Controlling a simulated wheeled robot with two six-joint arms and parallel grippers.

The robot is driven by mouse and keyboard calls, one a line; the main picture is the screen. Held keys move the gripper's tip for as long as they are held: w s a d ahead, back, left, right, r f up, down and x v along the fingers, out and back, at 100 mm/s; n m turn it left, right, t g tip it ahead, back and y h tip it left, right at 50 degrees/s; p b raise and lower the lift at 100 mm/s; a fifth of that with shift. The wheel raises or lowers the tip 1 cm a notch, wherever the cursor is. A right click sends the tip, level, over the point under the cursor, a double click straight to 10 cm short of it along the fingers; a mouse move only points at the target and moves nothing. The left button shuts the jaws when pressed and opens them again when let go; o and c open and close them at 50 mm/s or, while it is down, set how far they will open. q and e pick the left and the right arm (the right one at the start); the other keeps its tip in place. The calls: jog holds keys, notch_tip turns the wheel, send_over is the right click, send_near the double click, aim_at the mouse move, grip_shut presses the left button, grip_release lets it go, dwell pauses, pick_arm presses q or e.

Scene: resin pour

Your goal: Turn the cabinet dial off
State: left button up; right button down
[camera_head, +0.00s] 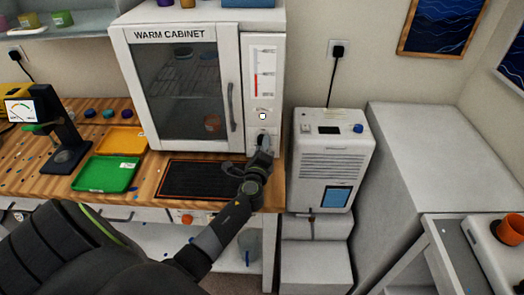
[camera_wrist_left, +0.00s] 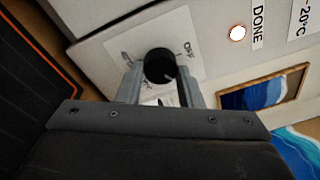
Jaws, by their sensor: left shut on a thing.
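The white warm cabinet (camera_head: 125,50) stands on the wooden bench with its glass door shut. Its control panel is on the right side, with a red level gauge and a bright round light (camera_head: 262,116). My left gripper (camera_head: 263,143) is at the lower panel and largely hides the dial there. In the left wrist view the black round dial (camera_wrist_left: 158,64) sits between the two fingers of my left gripper (camera_wrist_left: 160,84), which are shut on it. An OFF label is right of the dial; another label is to its left. The light (camera_wrist_left: 237,33) beside DONE is lit. My right gripper is not in view.
A black mat with an orange edge (camera_head: 205,165) lies before the cabinet. Green (camera_head: 105,174) and yellow (camera_head: 124,139) trays and a black stand (camera_head: 66,135) are to the left. A white boxy machine (camera_head: 330,160) stands close on the right.

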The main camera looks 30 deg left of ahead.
pick_arm(q)
jog(key=n+b, duration=0.3)
jog(key=n+y+b, duration=0.1)
jog(key=n+b, duration=0.2)
jog(key=b, duration=0.1)
jog(key=n+b, duration=0.3)
jog(key=b, duration=0.1)
jog(key=shift+f, duration=0.3)
jog(key=shift+r+n+y+b, duration=0.2)
jog(key=shift+n+y+b, duration=0.2)
jog(key=shift+n+b, duration=1.45)
jog(key=shift+n, duration=0.25)
jog(key=o, duration=1)
jog(key=shift+r, duration=0.1)
jog(key=shift+d, duration=0.1)
